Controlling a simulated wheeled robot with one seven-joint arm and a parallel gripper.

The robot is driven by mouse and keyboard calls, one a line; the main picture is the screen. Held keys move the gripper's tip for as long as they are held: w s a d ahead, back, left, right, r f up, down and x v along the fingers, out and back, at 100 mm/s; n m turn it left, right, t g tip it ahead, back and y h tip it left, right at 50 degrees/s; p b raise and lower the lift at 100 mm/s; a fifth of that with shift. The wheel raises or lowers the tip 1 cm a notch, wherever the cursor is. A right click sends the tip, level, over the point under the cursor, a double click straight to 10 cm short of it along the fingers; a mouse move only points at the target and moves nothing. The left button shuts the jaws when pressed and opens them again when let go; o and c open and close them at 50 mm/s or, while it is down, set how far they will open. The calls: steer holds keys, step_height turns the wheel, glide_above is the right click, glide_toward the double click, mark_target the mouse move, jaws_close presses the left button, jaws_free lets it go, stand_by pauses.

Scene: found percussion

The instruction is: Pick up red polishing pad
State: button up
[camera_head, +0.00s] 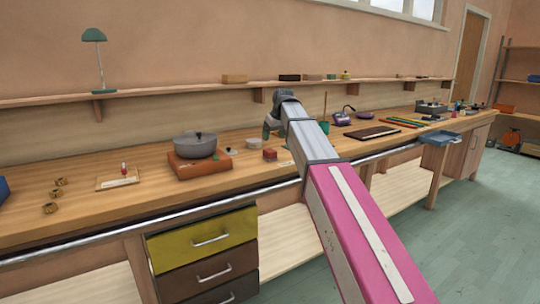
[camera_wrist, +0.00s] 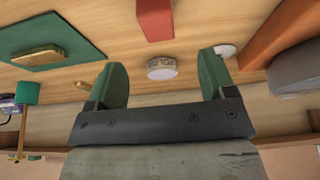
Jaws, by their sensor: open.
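The red polishing pad appears to be the small red block (camera_head: 270,154) on the wooden bench, right of the pot. In the wrist view the red block (camera_wrist: 154,20) is at the top middle, cut off by the frame edge. My gripper (camera_head: 268,131) hangs over the bench just behind the block, partly hidden by my arm. In the wrist view my gripper's green fingers (camera_wrist: 161,62) are spread wide with nothing held between them. The block shows beyond the fingertips, apart from them.
A round pale tin (camera_wrist: 161,68) shows between the fingers, close to the block. A grey pot (camera_head: 195,145) sits on an orange-red base (camera_head: 200,164) to the left. A green mat (camera_wrist: 45,40) with a gold-coloured block lies on the other side. A shelf (camera_head: 160,94) runs behind.

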mark_target(270, 150)
steer(key=x, duration=0.9)
steer(key=shift+w+d+f, duration=0.1)
steer(key=shift+w+f, duration=0.1)
steer(key=c, duration=1.1)
steer(key=shift+r, duration=0.15)
steer(key=shift+r, duration=0.55)
step_height(270, 150, up, 3)
steer(key=shift+f, duration=0.2)
steer(key=s+a+r, duration=0.7)
steer(key=s, duration=0.2)
steer(key=shift+a, duration=0.3)
